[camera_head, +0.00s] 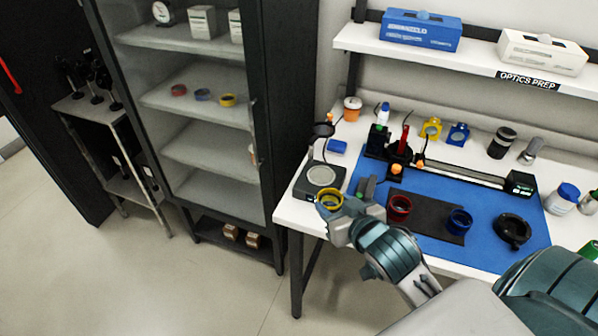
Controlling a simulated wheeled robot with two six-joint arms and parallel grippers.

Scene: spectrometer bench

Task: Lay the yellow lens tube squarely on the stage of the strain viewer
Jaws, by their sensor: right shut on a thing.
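The yellow lens tube (329,198) is a short ring, held between the fingers of my right gripper (333,208). In the picture it overlaps the front edge of the strain viewer (306,185), a dark box with a pale round stage (321,175) and a dark ring raised on an arm above it. The tube appears just in front of the stage; I cannot tell its height or whether it touches the viewer. The stage looks bare. My right arm comes in from the lower right. My left gripper is not in view.
A red lens tube (400,206) and a blue one (459,220) stand on a black mat (429,228) to the right. A dark ring (512,230) lies on the blue mat (482,256). A glass-fronted cabinet (190,110) stands left.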

